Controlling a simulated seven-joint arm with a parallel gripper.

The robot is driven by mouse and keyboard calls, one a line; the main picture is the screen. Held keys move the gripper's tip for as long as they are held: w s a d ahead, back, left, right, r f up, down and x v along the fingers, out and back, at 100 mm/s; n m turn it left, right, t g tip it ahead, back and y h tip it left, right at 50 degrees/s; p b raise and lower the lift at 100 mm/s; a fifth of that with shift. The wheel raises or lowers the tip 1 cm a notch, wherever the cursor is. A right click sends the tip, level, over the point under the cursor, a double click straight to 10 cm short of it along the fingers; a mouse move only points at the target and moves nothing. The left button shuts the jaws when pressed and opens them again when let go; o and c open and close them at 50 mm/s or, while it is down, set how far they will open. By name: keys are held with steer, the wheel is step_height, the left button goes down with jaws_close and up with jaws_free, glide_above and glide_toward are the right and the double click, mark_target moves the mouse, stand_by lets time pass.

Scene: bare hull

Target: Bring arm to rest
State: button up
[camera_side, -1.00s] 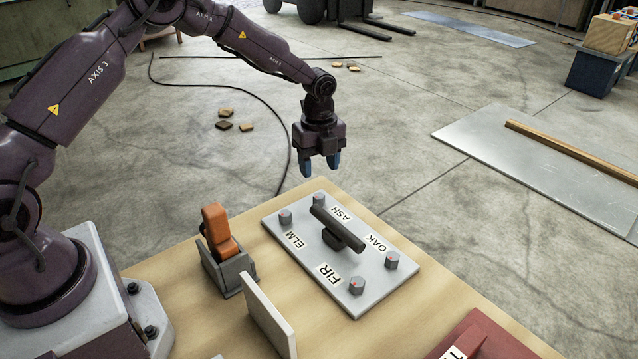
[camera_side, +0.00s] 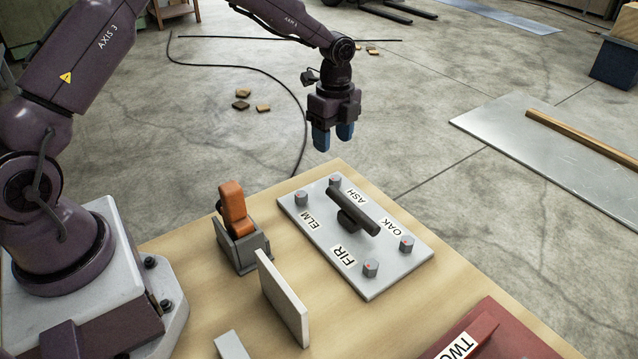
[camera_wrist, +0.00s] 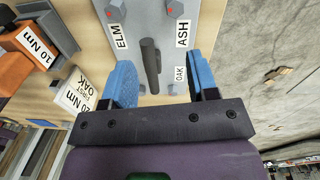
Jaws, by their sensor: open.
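My gripper (camera_side: 333,136) hangs over the far edge of the wooden table, fingers pointing down, in the side view. Its two blue fingers are apart with nothing between them. Below it and apart from it lies a grey plate (camera_side: 384,272) with a dark bar handle (camera_side: 352,212) in its middle. Bolts stand at the plate's corners, by labels ELM, ASH, OAK and FIR. In the wrist view the open gripper (camera_wrist: 163,82) frames the dark handle (camera_wrist: 150,66), with the ELM and ASH labels beyond the fingertips.
An orange tool (camera_side: 234,208) stands in a grey holder (camera_side: 243,250) left of the plate. A pale upright panel (camera_side: 283,298) stands in front of it. A red box (camera_side: 500,335) is at the front right. The floor beyond the table is mostly clear, with a cable and small blocks.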

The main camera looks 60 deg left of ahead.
steer(key=s+d+r+n+t, duration=0.2)
steer(key=s+r+n+t, duration=0.1)
steer(key=s+r+n, duration=0.5)
steer(key=s+d+r+n+t, duration=0.2)
steer(key=s+r+n, duration=0.6)
steer(key=s+r, duration=0.6)
steer(key=s+t, duration=0.1)
steer(key=s, duration=0.5)
steer(key=shift+d+n, duration=0.3)
steer(key=shift+s, duration=0.1)
